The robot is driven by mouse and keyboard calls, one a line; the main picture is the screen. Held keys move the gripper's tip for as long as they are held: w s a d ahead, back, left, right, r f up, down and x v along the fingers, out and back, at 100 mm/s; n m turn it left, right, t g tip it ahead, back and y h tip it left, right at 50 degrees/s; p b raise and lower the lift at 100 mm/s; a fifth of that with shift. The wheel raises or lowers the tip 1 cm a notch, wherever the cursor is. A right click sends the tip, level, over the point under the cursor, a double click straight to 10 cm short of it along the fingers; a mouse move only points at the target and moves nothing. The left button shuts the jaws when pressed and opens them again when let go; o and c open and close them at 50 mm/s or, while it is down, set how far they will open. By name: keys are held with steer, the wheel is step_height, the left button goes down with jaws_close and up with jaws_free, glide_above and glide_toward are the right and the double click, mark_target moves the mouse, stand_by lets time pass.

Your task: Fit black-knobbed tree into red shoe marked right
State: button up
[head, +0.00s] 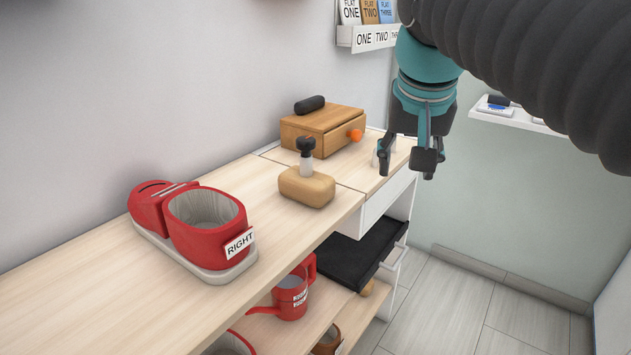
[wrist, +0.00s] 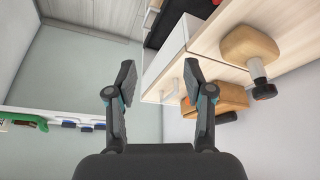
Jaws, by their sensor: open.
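The red shoe (head: 205,222) stands on the wooden counter at the left in the head view, with a grey sole and a tag reading RIGHT at its open end. Its opening looks empty. The black-knobbed tree (head: 307,187) is a tan wooden block with a light post and a black knob on top. It stands upright on the counter right of the shoe, apart from it. It also shows at the upper right of the wrist view (wrist: 249,46). My gripper (head: 407,165) is open and empty, to the right of the tree, near the counter's front edge.
A wooden box (head: 321,130) with an orange knob and a black cylinder on top stands behind the tree. A black tray (head: 357,255) lies under the counter. Counter between shoe and tree is clear.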

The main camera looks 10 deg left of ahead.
steer(key=w+a+r, duration=0.2)
steer(key=a+r, duration=0.2)
steer(key=a, duration=0.4)
glide_toward(306, 155)
steer(key=b+x, duration=0.1)
steer(key=x, duration=0.3)
steer(key=b+x, duration=0.1)
steer(key=x, duration=0.2)
steer(key=b+x, duration=0.1)
steer(key=x, duration=0.3)
steer(key=shift+w+a+f, duration=0.15)
steer(key=shift+w, duration=0.35)
jaws_close()
